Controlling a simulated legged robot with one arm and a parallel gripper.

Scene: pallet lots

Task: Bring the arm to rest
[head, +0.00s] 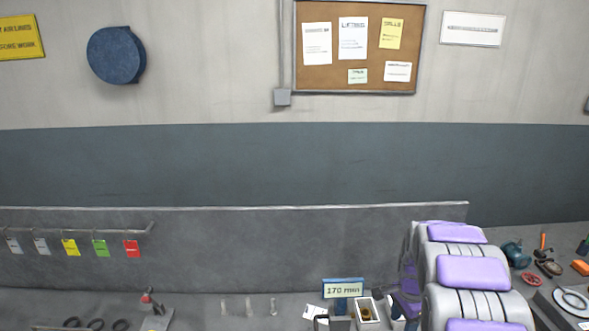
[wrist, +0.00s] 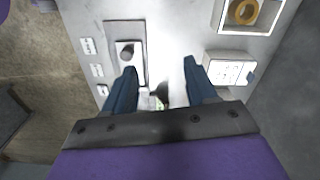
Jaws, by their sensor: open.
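My arm, with white and purple segments (head: 472,272), stands at the lower right of the head view. My gripper (wrist: 158,66) shows in the wrist view as two dark blue fingers set wide apart on a dark bar. It is open, with nothing between the fingertips. It hangs over a light grey surface (wrist: 165,35). The gripper itself cannot be made out clearly in the head view.
A sign reading 170 (head: 343,290) and a small box (head: 367,313) stand left of my arm. Tools lie at the right, including a red handwheel (head: 532,279). A low grey panel (head: 300,245) runs behind. Coloured tags (head: 70,247) hang at left.

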